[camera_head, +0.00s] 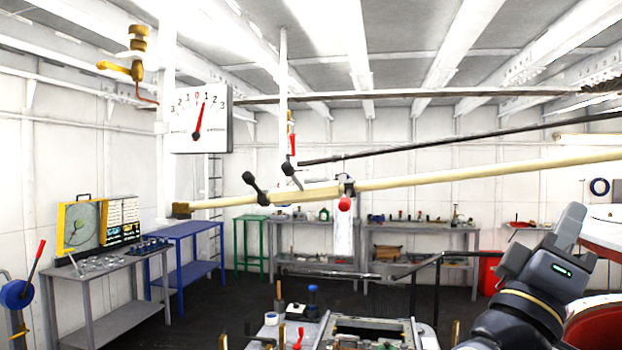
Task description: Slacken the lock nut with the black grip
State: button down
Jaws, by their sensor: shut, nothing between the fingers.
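A black two-ended grip (256,189) sits on the cream rod (430,178), left of its middle, tilted with one end up to the left. It looks like the lock nut's handle; the nut itself is too small to make out. A second, smaller black lever (291,172) is just above the rod, under a red handle (292,144). My gripper (571,222) is at the lower right, pointing up, with its fingers shut and empty. It is far to the right of the black grip in the picture and does not touch it.
A white dial (201,119) with a red needle hangs at upper left. A red ball (344,204) hangs under the rod. A thin black rod (470,142) runs above the cream one. Benches (107,282) line the walls. A machine top (372,328) stands below; open space lies between.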

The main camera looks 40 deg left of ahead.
aim_at(247, 176)
jog(key=k+j, duration=0.15)
jog(key=j, duration=0.25)
jog(key=k+j, duration=0.15)
jog(key=j, duration=0.25)
jog(key=k+j+z, duration=0.1)
jog(key=j, duration=0.35)
jog(key=k+j, duration=0.25)
jog(key=j, duration=0.15)
jog(key=k+j, duration=0.15)
jog(key=j, duration=0.2)
jog(key=i+j, duration=0.1)
jog(key=j, duration=0.35)
jog(key=i+j+z, duration=0.1)
jog(key=j, duration=0.8)
jog(key=i+z, duration=0.05)
jog(key=i, duration=0.05)
